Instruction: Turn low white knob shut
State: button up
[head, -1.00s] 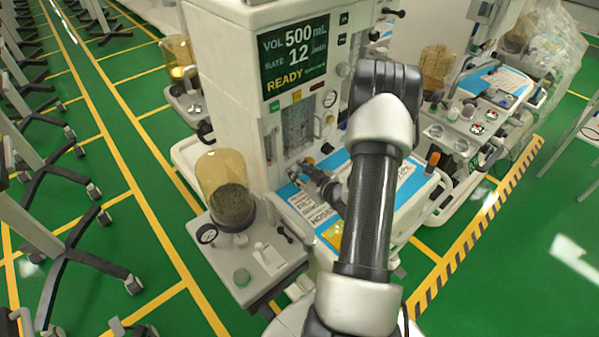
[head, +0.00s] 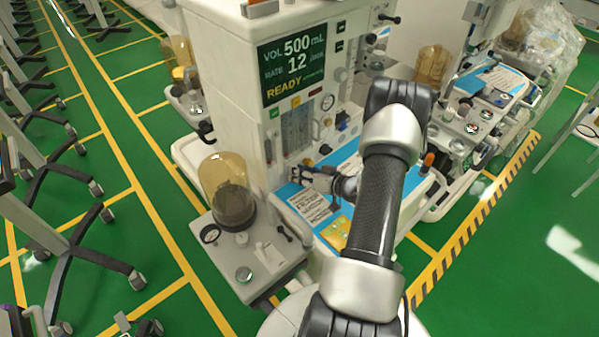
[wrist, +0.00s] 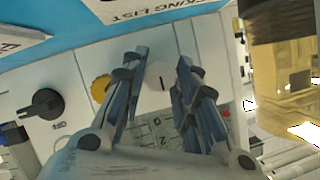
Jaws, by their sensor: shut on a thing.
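The low white knob (wrist: 160,82) appears in the wrist view as a pale shape with a short dark mark, between the two fingers. My gripper (wrist: 159,66) has a finger on each side of it and is shut on it; the exact contact is hard to see. In the head view my gripper (head: 302,173) is low at the front of the anaesthesia cart (head: 225,95), just above its blue-topped shelf. The white knob cannot be made out there.
In the wrist view a black knob (wrist: 42,103) and a yellow knob (wrist: 100,88) sit left of my fingers. An amber canister (wrist: 280,80) is at the right. In the head view an amber dome (head: 229,188) stands left of my gripper.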

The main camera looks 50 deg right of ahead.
dwell(0.5)
jog(key=o, duration=0.8)
jog(key=shift+c, duration=0.2)
